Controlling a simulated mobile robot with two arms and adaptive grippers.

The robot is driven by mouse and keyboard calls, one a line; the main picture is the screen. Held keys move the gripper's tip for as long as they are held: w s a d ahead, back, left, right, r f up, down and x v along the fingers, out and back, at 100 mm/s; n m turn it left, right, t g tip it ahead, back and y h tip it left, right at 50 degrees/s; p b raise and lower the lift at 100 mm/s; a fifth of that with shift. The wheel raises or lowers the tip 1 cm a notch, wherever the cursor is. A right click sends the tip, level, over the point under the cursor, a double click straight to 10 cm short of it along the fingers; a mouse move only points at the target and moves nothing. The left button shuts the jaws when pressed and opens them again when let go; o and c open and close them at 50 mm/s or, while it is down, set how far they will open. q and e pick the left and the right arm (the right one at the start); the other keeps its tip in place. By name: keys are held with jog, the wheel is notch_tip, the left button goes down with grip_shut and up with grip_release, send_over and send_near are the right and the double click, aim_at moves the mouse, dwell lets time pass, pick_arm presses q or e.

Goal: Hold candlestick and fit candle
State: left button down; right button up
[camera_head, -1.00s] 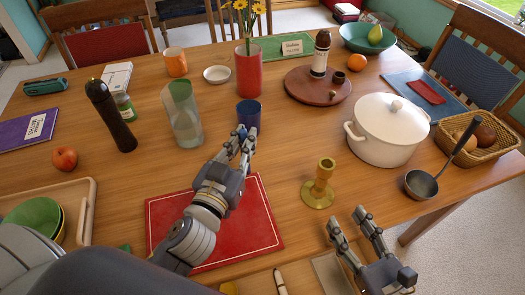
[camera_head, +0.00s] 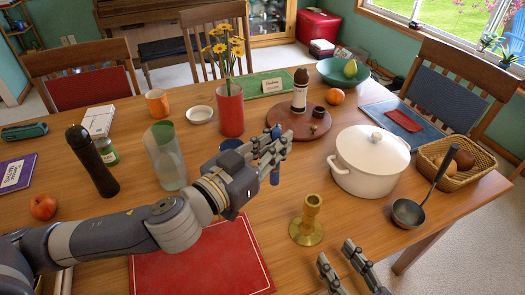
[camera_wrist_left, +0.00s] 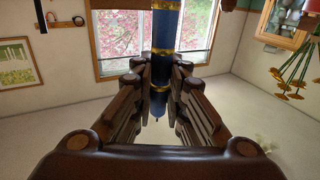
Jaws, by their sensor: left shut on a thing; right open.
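The brass candlestick (camera_head: 307,224) stands upright on the table, right of centre in the head view, its socket open at the top. My left gripper (camera_head: 272,154) is shut on a dark blue candle (camera_head: 275,178), which it holds roughly upright above the table, up and left of the candlestick and apart from it. In the left wrist view the candle (camera_wrist_left: 163,35) with its gold bands shows between the fingers (camera_wrist_left: 160,88). My right gripper (camera_head: 338,266) is open and empty at the bottom edge, in front of and to the right of the candlestick.
A red mat (camera_head: 205,268) lies left. A glass vase (camera_head: 165,158) and a red vase (camera_head: 230,112) stand behind.

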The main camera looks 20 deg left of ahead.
aim_at(312, 223)
jog(key=shift+x, duration=3.85)
pick_arm(q)
jog(key=s+d+r+m+g+h, duration=0.1)
jog(key=d+r+m+g+h, duration=0.7)
jog(key=m+g, duration=0.3)
jog(key=shift+s+d+g+h, duration=0.5)
jog(key=shift+g+h, duration=0.4)
jog(key=shift+g, duration=0.7)
pick_arm(e)
jog(key=shift+x, duration=2.2)
pick_arm(q)
jog(key=shift+w+r, duration=0.1)
